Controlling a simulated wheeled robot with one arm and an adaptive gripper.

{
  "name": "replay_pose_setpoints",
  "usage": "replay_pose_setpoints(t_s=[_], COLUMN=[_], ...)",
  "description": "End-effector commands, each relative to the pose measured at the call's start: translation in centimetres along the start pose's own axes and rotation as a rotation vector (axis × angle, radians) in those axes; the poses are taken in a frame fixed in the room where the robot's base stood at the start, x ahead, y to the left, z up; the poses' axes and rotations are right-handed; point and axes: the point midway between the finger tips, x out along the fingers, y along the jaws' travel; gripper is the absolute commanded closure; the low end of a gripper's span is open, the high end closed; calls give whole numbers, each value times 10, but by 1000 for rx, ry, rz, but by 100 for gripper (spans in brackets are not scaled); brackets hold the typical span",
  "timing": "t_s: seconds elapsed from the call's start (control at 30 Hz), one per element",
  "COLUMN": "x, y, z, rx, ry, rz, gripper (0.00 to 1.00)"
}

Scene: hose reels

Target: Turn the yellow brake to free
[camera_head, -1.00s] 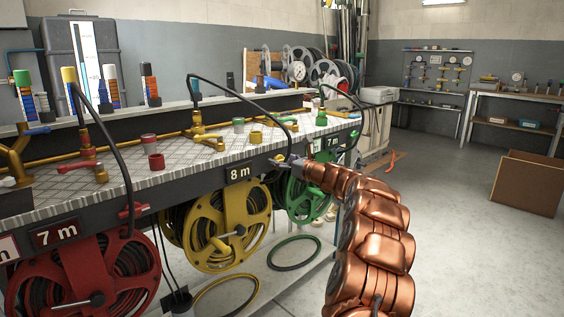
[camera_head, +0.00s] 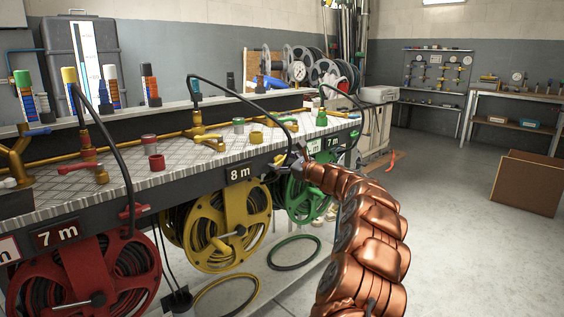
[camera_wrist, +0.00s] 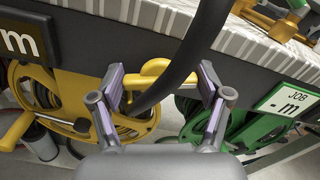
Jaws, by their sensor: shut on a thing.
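The yellow brake (camera_wrist: 147,80) is a rounded bar under the bench edge in the wrist view. My gripper (camera_wrist: 162,85) has a finger at each end of it and is shut on it. A black hose crosses in front of the bar and hides part of it. In the head view my gripper (camera_head: 298,159) is at the bench front, right of the 8 m sign (camera_head: 243,172); the brake is too small to make out there. The yellow reel (camera_head: 215,250) hangs below the sign and also shows in the wrist view (camera_wrist: 22,76).
A green reel (camera_head: 296,200) with a JOB sign (camera_wrist: 289,105) is close on the right. A red reel (camera_head: 75,285) under a 7 m sign (camera_head: 57,235) is at left. Loose hose rings lie on the lower shelf.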

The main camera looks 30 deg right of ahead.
Motion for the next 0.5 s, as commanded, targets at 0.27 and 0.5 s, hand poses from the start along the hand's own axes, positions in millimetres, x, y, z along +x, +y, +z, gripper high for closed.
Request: replay_pose_setpoints(t_s=[0.27,0.5], x=[1,1], y=[3,6], z=[-2,-4], rx=[-263,-491], ry=[-3,-3], rz=[2,4], gripper=[58,58])
